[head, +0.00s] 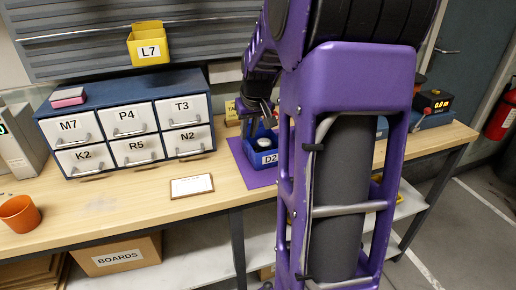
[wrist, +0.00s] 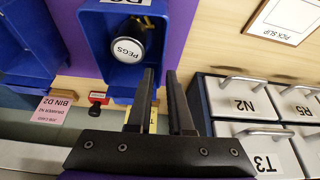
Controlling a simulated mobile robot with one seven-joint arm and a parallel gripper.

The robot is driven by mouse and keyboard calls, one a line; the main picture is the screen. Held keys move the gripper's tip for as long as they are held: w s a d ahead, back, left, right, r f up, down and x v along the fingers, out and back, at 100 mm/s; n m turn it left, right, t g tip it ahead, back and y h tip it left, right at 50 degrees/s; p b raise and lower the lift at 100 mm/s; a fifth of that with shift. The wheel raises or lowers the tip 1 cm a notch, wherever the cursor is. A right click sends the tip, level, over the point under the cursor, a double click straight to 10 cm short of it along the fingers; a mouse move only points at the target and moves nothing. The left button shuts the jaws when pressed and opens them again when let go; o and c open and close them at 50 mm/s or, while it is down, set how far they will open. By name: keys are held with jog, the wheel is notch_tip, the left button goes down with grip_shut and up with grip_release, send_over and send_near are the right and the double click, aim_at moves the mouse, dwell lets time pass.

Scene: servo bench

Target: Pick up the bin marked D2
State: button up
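The blue bin (head: 262,158) marked D2 sits on a purple mat on the bench, partly hidden by my arm in the head view. In the wrist view the bin (wrist: 97,45) shows upside down, its white label cut off at the top edge. A round dark container (wrist: 127,44) marked PEGS lies inside it. My gripper (wrist: 161,72) is open, its two fingers a small gap apart, with the tips at the bin's right-hand wall in that view. I cannot tell whether they touch the wall. In the head view the fingers show above the bin.
A drawer cabinet (head: 127,82) stands left of the bin; its drawers N2 and T3 are close to my fingers in the wrist view. A framed pick slip (head: 192,187) lies on the bench. Another blue bin (wrist: 28,40) and a pink tag (wrist: 60,110) reading BIN D2, DRAWER N2 are nearby.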

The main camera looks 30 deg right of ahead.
aim_at(247, 141)
jog(key=shift+s+a+b+x, duration=0.1)
jog(key=shift+b+x, duration=0.15)
jog(key=shift+x, duration=1)
jog(key=shift+s+a+b+x, duration=0.1)
jog(key=shift+s+b+x, duration=0.1)
jog(key=shift+x, duration=1.05)
jog(key=shift+f, duration=0.35)
grip_shut()
